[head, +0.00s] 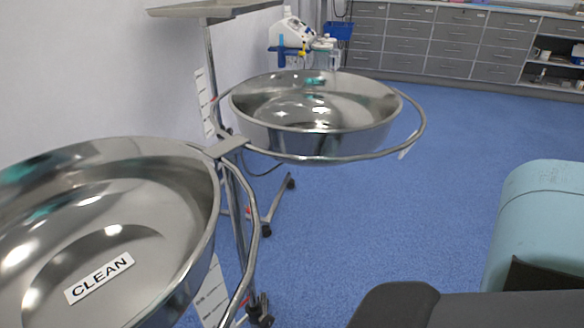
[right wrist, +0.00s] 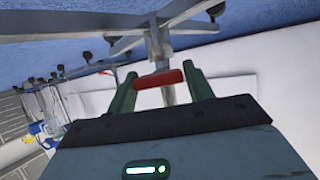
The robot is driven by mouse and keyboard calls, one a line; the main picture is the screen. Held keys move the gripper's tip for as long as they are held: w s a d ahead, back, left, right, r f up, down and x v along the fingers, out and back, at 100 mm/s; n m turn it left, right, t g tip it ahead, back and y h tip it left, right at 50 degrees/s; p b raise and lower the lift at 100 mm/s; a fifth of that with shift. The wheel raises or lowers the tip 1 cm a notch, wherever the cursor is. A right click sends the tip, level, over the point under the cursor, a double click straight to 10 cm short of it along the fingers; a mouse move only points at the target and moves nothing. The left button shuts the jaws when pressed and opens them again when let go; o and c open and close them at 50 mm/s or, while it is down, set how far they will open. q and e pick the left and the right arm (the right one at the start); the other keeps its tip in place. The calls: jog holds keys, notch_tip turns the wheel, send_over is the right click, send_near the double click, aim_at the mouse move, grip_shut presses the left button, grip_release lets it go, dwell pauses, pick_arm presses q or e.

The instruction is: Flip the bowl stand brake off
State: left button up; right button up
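The bowl stand holds two shiny steel bowls in the head view. The near bowl (head: 150,235) has a CLEAN label, and the far bowl (head: 315,110) sits in a ring at the upper middle. The stand's wheeled foot also shows in the right wrist view (right wrist: 122,28), with a red brake pedal (right wrist: 158,79) in front of its post. My right gripper (right wrist: 159,70) is open, its green fingers on either side of the red pedal. I cannot tell whether they touch it. My left gripper is in neither view.
Grey drawer cabinets (head: 430,40) stand along the back wall. A flat metal tray (head: 213,9) on a pole and a white device (head: 292,30) stand behind the bowls. The blue floor (head: 430,190) is clear right of the stand. A white wall runs along the left.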

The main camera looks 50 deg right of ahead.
jog(key=o, duration=0.3)
jog(key=shift+r, duration=0.1)
jog(key=shift+p+v, duration=1.45)
jog(key=shift+v, duration=2.45)
